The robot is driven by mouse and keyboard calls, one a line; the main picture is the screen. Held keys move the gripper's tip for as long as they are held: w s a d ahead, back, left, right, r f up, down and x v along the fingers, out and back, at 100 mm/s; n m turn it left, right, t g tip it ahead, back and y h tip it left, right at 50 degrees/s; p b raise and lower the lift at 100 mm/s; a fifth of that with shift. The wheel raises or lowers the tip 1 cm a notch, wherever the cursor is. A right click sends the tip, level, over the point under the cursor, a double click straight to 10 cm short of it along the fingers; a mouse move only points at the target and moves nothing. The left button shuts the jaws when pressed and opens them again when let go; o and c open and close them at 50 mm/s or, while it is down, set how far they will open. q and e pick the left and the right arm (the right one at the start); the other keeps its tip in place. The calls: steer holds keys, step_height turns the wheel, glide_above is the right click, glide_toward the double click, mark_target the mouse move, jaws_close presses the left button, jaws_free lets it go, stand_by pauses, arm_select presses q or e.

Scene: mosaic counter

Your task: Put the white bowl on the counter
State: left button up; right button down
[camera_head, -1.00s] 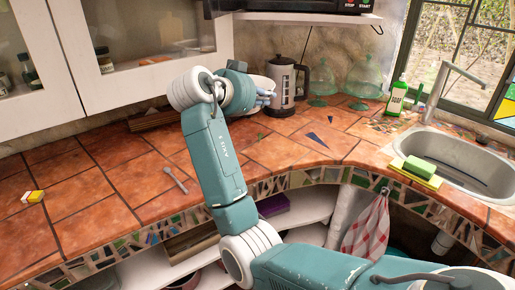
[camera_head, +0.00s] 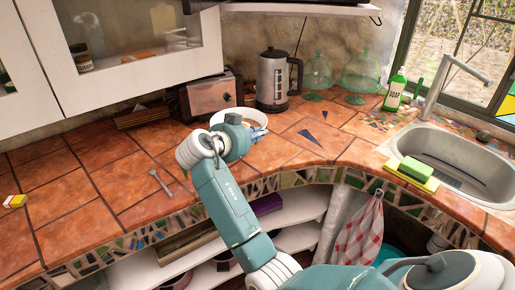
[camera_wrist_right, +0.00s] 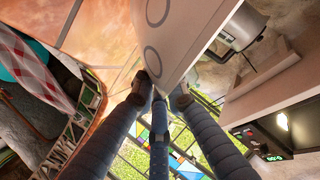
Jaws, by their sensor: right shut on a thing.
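The white bowl (camera_head: 237,114) shows in the head view above the tiled counter (camera_head: 85,190), in front of the toaster, with its rim up and partly hidden by my right wrist. My right gripper (camera_head: 258,133) is at the bowl's near right side, its fingers mostly hidden. In the right wrist view, the bowl's white wall (camera_wrist_right: 180,35) fills the upper middle and the fingertips (camera_wrist_right: 160,92) are shut on its edge. I cannot tell whether the bowl touches the counter. My left gripper is not in view.
A silver toaster (camera_head: 208,98) and a kettle (camera_head: 272,80) stand behind the bowl. A spoon-like utensil (camera_head: 160,182) lies to the left. Glass jars (camera_head: 360,75), a green bottle (camera_head: 396,90) and the sink (camera_head: 465,165) are at right. The counter's left part is mostly clear.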

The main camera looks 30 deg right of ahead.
steer(key=shift+f, duration=0.95)
step_height(320, 180, down, 4)
steer(key=shift+r+p, duration=0.1)
steer(key=shift+p, duration=0.3)
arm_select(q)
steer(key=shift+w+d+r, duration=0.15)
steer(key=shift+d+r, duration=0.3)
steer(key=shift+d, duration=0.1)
arm_select(e)
steer(key=c, duration=1.7)
jaws_free()
steer(key=shift+a, duration=0.1)
steer(key=shift+c, duration=0.2)
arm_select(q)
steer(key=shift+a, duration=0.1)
